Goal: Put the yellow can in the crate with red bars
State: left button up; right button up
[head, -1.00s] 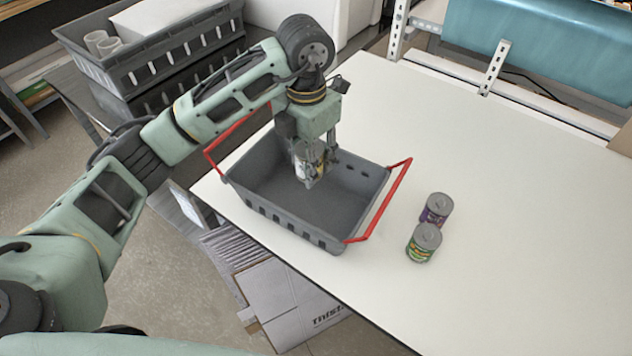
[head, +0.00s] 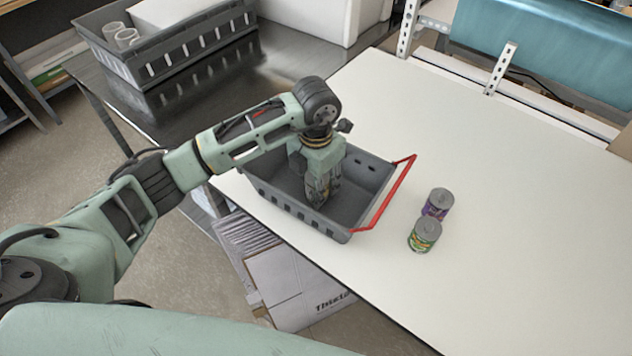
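The grey crate with red bars (head: 352,212) stands on the white table; its right red bar shows clearly and its left one is hidden behind my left arm. My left gripper (head: 321,198) points down inside the crate, near its floor. It appears shut on the yellow can, which is mostly hidden between the dark fingers. I cannot tell whether the can touches the crate floor. My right gripper is out of view.
A purple-labelled can (head: 438,203) and a green-labelled can (head: 425,235) stand close together right of the crate. The white table (head: 530,220) is clear beyond them. A grey basket (head: 170,50) with white cups sits on the dark metal table at the back left.

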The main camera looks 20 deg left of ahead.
pick_arm(q)
jog(key=o, duration=1)
jog(key=shift+f, duration=0.1)
jog(key=shift+c, duration=0.2)
jog(key=o, duration=0.3)
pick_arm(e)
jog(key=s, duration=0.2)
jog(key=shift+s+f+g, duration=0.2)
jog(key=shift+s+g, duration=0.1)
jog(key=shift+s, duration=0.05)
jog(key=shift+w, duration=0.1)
pick_arm(q)
jog(key=shift+r, duration=0.2)
jog(key=shift+w+r, duration=0.1)
jog(key=shift+r, duration=0.2)
notch_tip(320, 180, up, 10)
jog(key=b, duration=0.4)
jog(key=shift+r, duration=0.7)
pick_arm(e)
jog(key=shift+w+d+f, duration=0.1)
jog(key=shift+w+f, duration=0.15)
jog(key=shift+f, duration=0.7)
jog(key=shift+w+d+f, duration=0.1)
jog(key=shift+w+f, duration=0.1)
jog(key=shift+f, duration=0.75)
